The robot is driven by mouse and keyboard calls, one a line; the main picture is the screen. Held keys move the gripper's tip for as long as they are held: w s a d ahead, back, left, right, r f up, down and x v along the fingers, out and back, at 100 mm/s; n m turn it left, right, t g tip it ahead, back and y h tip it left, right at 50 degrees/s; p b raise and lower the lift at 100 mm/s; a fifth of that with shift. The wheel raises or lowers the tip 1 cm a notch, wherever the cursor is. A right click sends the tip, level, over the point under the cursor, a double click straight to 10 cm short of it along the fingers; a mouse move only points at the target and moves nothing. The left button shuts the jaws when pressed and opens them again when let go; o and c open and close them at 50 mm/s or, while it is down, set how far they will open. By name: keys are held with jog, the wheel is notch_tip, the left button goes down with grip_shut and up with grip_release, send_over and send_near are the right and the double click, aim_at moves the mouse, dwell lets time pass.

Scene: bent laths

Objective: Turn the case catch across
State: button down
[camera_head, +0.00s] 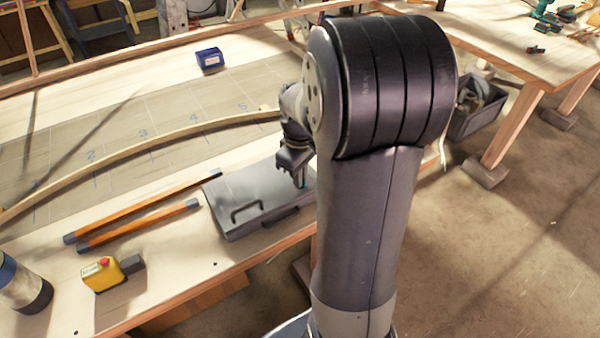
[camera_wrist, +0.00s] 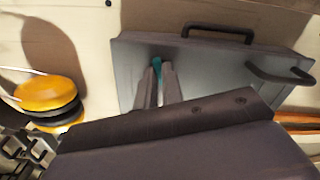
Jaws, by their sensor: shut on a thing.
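The grey case (camera_head: 240,190) lies closed and flat near the front edge of the workbench, with dark handles on its lid and front side. In the wrist view the case (camera_wrist: 215,75) fills the middle. A small teal catch (camera_wrist: 157,63) shows at my gripper's fingertips on the lid. My gripper (camera_head: 299,181) reaches down onto the right part of the case. In the wrist view my gripper (camera_wrist: 158,72) has its fingers closed together on the teal catch. The fingers hide most of the catch, so its exact angle is hard to tell.
Two orange bars with dark ends (camera_head: 140,212) lie left of the case. A long bent lath (camera_head: 150,147) curves behind it over numbered marks.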

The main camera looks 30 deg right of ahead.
jog(key=shift+m, duration=1.9)
jog(key=c, duration=1.5)
grip_release()
jog(key=shift+c, duration=0.2)
notch_tip(320, 180, up, 11)
jog(key=shift+f, duration=0.2)
notch_tip(320, 180, down, 11)
jog(key=shift+r, duration=0.2)
